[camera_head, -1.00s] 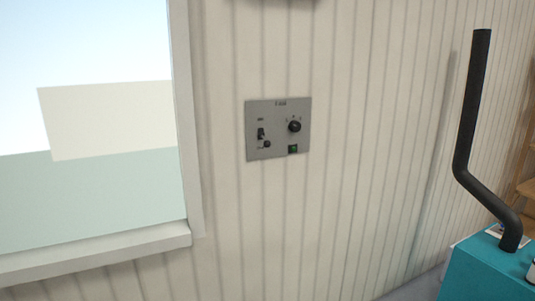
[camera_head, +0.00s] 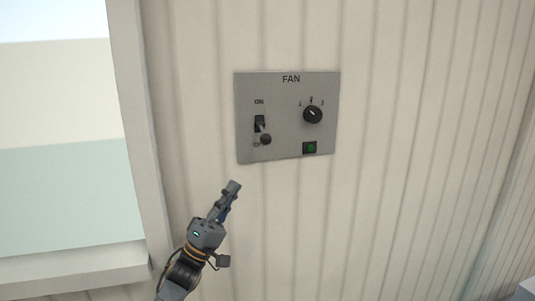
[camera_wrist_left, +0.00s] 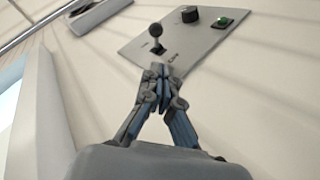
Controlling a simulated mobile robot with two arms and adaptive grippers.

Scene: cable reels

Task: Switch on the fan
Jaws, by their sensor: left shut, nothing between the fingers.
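A grey panel labelled FAN (camera_head: 285,95) is mounted on the wall, upper middle in the head view. On its left is a toggle switch (camera_head: 260,124) whose ball-ended lever (camera_head: 265,140) hangs down toward the lower label; ON is printed above. A rotary knob (camera_head: 312,114) and a green lamp (camera_head: 310,148) are on its right. I cannot tell if the lamp is lit. My left gripper (camera_head: 233,187) is shut and empty, below and left of the switch. In the left wrist view its fingertips (camera_wrist_left: 160,72) appear just below the lever (camera_wrist_left: 155,32); contact is unclear.
A window with a pale frame (camera_head: 135,120) is left of the panel. The ribbed wall (camera_head: 420,130) is bare to the right of the panel. A small grey-white corner of something (camera_head: 526,290) shows at the lower right edge.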

